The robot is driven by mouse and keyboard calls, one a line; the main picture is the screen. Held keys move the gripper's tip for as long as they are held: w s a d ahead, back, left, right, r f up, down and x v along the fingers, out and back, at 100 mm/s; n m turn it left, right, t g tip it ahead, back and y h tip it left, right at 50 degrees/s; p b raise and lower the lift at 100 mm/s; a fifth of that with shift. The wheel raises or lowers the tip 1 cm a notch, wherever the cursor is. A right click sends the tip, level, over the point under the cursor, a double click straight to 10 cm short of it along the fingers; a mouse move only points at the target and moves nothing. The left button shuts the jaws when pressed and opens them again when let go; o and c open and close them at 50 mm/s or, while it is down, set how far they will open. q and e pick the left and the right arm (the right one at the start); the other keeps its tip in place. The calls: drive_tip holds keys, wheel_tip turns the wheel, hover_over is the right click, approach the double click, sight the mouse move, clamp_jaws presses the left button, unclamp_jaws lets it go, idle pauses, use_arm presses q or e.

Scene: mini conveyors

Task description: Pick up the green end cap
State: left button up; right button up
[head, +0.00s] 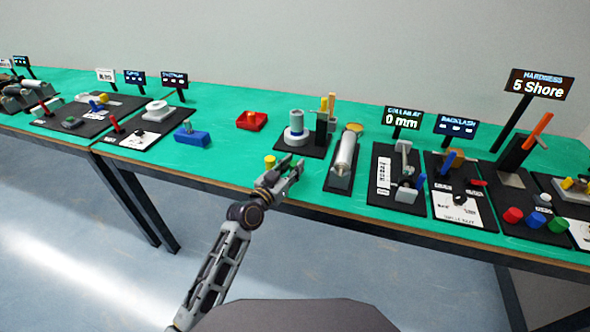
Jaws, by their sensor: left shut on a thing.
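My left gripper (288,167) is over the front part of the green table (220,172), its fingers pointing away from me. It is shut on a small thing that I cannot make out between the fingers. A small yellow cylinder (270,160) shows right beside the fingers; I cannot tell whether it touches them. A green cylinder (559,225) stands at the far right beside a blue one (536,219) and a red one (513,214). I cannot tell which thing is the green end cap. My right gripper is not in view.
A red tray (251,121) and a blue block (192,136) lie behind and left. A grey roller (344,155) on a black base stands just right of my gripper. Several black stations with signs line the table. The table's front edge (215,183) is close.

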sight(292, 166)
use_arm(q)
drive_tip(key=shift+r, duration=0.1)
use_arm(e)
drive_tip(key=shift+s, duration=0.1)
use_arm(q)
drive_tip(key=shift+r, duration=0.85)
drive_tip(key=shift+r+p, duration=0.45)
drive_tip(key=shift+r, duration=0.55)
drive_tip(key=v, duration=0.6)
drive_tip(key=shift+s+f, duration=0.2)
drive_tip(key=v, duration=1.1)
drive_tip(key=shift+s+a+p, duration=0.2)
drive_tip(key=shift+s+p, duration=0.05)
drive_tip(key=shift+p, duration=0.05)
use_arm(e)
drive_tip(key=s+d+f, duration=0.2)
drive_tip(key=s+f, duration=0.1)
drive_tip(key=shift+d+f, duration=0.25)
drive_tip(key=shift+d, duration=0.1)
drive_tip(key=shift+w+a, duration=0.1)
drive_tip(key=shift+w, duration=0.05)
